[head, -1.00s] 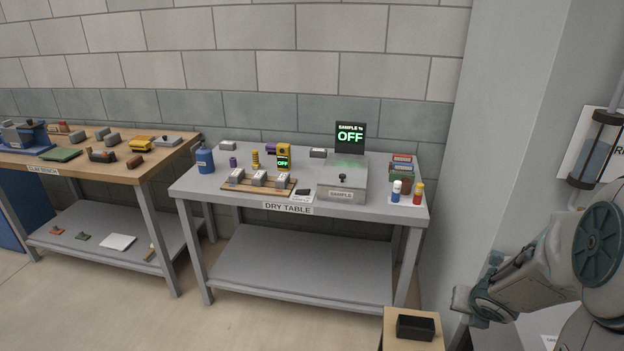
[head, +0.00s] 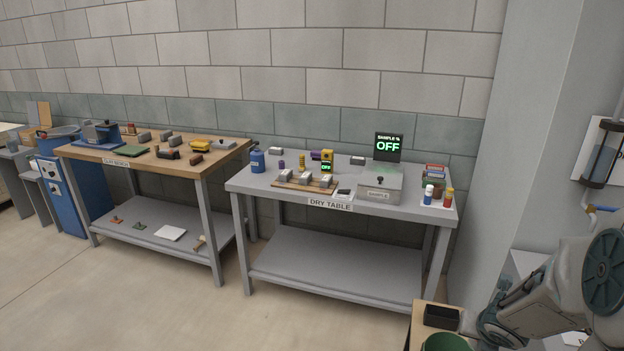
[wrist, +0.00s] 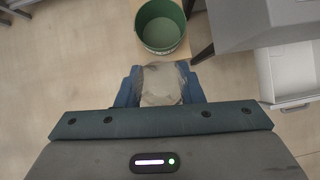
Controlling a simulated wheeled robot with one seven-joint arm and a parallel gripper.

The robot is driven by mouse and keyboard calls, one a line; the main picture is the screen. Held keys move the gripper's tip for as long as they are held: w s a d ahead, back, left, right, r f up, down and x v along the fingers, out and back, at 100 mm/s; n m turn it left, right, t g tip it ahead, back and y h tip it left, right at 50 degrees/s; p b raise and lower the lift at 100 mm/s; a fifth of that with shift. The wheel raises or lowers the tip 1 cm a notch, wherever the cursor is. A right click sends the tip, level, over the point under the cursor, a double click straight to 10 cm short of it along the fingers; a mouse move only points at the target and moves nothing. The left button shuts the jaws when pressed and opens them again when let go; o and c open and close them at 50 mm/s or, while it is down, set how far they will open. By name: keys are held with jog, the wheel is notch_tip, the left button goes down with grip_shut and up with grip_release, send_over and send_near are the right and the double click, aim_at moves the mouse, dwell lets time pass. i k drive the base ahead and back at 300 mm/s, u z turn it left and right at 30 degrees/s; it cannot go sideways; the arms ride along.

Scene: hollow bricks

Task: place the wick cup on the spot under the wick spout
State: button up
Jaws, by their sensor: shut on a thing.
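My gripper (wrist: 159,74) is shut on a pale beige-grey thing between its blue fingers in the wrist view. It may be the wick cup, but its shape is largely hidden and I cannot be sure. In the head view my arm is at the lower right and the fingers are not clearly seen. A clear tube with bluish liquid (head: 604,153) hangs on the right wall, with a small spout (head: 603,208) below it. This looks like the wick spout. The spot under it is hidden behind my arm.
A green bucket (wrist: 146,44) stands just beyond the gripper; its rim also shows in the head view (head: 446,342). A grey cabinet with an open white drawer (wrist: 283,82) is at right. The dry table (head: 330,204) and clay bench (head: 117,162) stand at the wall. Floor at left is clear.

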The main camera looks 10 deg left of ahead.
aim_at(251, 178)
jog(key=u, duration=0.85)
jog(key=i, duration=3.6)
jog(key=u, duration=0.45)
